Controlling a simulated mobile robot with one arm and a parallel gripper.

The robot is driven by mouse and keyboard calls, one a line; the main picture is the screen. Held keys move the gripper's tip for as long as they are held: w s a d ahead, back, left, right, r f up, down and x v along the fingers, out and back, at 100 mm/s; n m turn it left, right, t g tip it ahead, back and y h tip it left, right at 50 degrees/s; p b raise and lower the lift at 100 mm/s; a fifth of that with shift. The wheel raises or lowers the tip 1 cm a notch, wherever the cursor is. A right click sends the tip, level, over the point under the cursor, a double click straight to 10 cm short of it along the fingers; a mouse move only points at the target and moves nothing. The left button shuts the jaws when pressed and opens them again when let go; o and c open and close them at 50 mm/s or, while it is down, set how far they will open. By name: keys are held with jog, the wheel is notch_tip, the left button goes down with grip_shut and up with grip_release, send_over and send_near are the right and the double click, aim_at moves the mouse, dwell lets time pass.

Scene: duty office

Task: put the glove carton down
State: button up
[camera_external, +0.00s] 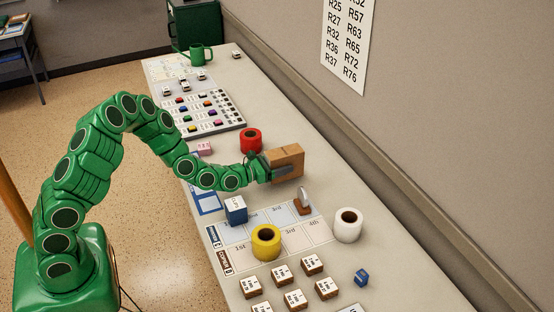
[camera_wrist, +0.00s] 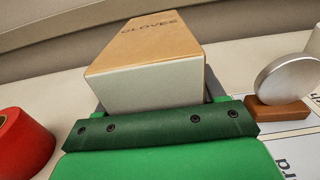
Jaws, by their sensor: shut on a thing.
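The glove carton (camera_external: 286,161) is a brown cardboard box. In the wrist view its top, printed "GLOVES", and a pale near side face me (camera_wrist: 150,60). My green gripper (camera_external: 266,170) is shut on the carton's near end, and the green gripper body fills the bottom of the wrist view (camera_wrist: 155,122). The fingertips are mostly hidden by the carton and the gripper body. The carton is over the long counter (camera_external: 375,255), toward its wall side. I cannot tell whether its underside touches the counter.
A red roll (camera_external: 251,140) stands close left of the carton. A metal disc on a wooden base (camera_external: 303,202) is just nearer the camera. A blue box (camera_external: 236,209), yellow roll (camera_external: 266,242) and white roll (camera_external: 348,225) stand around a printed grid. The wall (camera_external: 420,120) runs behind.

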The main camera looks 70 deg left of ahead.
jog(key=shift+f, duration=1.25)
jog(key=shift+f, duration=0.1)
jog(key=o, duration=1.2)
jog(key=shift+o, duration=0.2)
jog(key=s, duration=0.7)
jog(key=shift+s, duration=2.5)
